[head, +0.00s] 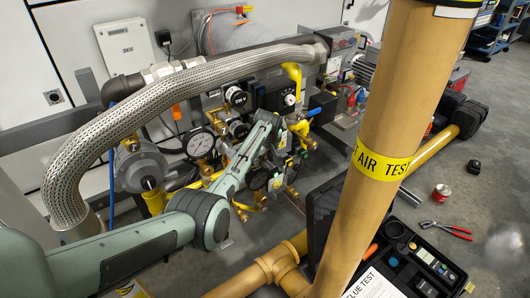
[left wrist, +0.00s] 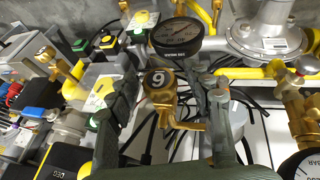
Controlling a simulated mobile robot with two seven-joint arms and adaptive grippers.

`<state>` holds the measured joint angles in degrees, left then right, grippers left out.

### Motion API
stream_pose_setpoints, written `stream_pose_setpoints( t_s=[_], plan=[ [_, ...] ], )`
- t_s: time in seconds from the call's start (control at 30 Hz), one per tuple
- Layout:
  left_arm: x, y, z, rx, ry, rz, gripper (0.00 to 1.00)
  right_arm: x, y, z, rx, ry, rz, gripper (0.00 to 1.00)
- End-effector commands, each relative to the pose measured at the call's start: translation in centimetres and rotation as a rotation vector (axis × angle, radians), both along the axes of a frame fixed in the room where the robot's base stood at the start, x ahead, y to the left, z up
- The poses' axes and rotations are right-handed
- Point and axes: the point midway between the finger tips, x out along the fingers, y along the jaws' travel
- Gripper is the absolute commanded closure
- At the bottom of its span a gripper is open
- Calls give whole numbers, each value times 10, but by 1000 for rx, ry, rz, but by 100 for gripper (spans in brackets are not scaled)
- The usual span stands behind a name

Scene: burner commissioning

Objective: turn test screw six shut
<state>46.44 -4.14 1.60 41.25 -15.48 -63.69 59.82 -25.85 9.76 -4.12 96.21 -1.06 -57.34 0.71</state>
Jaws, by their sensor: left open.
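Test screw six is a brass fitting with a round dark tag (left wrist: 160,83) in the left wrist view. The tag's pale digit looks like a 9 from this side. A brass arm (left wrist: 187,126) sticks out below it. My left gripper (left wrist: 168,92) is open, with one grey finger on each side of the brass fitting. I cannot tell whether either finger touches it. In the head view my left arm (head: 235,165) reaches from the lower left into the valve cluster, and the screw cannot be made out there. My right gripper is not in view.
A black pressure gauge (left wrist: 178,36) sits just beyond the screw. A grey regulator (left wrist: 262,38) and yellow pipes crowd around it. In the head view a braided hose (head: 160,100) arches over the left, and a thick tan pipe (head: 375,130) stands in front. An open tool case (head: 440,270) lies lower right.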

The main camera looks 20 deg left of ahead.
Motion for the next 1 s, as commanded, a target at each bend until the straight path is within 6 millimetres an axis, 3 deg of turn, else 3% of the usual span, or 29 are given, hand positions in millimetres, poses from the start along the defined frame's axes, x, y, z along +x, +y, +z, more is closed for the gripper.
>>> stream_pose_setpoints(
  t_s=[0.17,0.6,0.77,1.0],
  plan=[
    [-7,-4,15,-1,-3,-1,49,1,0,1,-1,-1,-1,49],
    [-42,-18,91,-2,-1,-1,49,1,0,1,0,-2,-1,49],
    [-48,-20,103,0,-1,0,49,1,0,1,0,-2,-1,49],
    [-49,-20,106,0,2,-1,49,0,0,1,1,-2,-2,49]
  ],
)
